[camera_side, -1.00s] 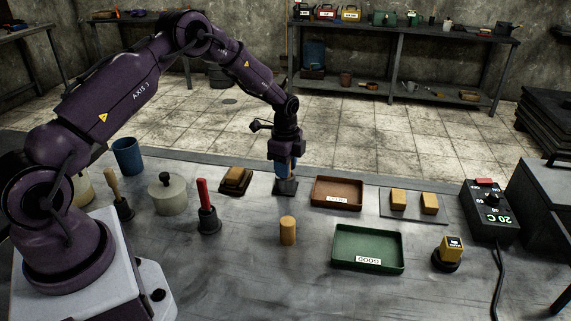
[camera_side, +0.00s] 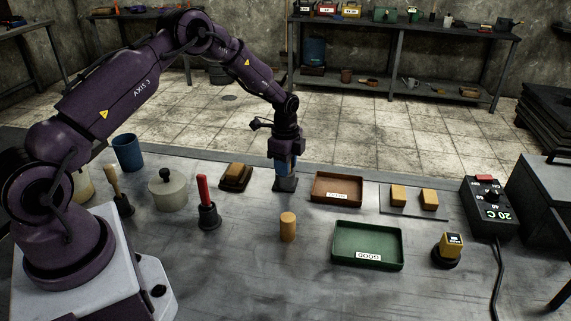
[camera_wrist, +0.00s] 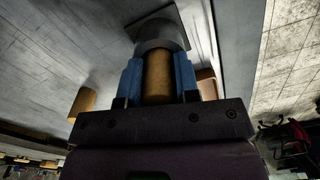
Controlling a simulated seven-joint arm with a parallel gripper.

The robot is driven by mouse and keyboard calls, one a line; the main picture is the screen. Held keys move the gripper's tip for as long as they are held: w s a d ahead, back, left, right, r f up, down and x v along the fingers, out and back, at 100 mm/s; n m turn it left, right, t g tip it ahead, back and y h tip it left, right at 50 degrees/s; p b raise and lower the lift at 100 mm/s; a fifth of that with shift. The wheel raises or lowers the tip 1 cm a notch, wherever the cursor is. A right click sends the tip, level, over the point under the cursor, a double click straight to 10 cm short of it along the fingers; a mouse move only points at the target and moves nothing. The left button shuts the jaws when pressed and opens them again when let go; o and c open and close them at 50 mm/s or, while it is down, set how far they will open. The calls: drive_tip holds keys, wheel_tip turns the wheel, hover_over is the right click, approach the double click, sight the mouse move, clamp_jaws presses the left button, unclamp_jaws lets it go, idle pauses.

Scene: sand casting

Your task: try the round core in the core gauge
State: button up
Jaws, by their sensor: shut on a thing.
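My gripper (camera_side: 284,172) has blue fingers and is shut on a tan round core (camera_wrist: 157,78), which shows between the fingers in the wrist view. The core gauge (camera_side: 285,185) is a dark grey round piece on a square plate, directly below my gripper in the side view. In the wrist view the gauge (camera_wrist: 160,36) lies in line with the core, right at its far end. I cannot tell how far, if at all, the core sits inside it. A second round core (camera_side: 288,227) stands upright on the bench; it also shows in the wrist view (camera_wrist: 82,103).
A brown tray (camera_side: 337,201) is just right of the gauge, and a green tray labelled GOOD (camera_side: 367,262) is in front. Two tan blocks (camera_side: 413,198) lie on a plate. A red-handled tool (camera_side: 208,214) and a lidded pot (camera_side: 168,194) stand left.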

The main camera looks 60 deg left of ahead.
drive_tip(key=shift+r, duration=0.15)
drive_tip(key=shift+r, duration=2.1)
drive_tip(key=shift+r, duration=1.95)
drive_tip(key=shift+d, duration=0.1)
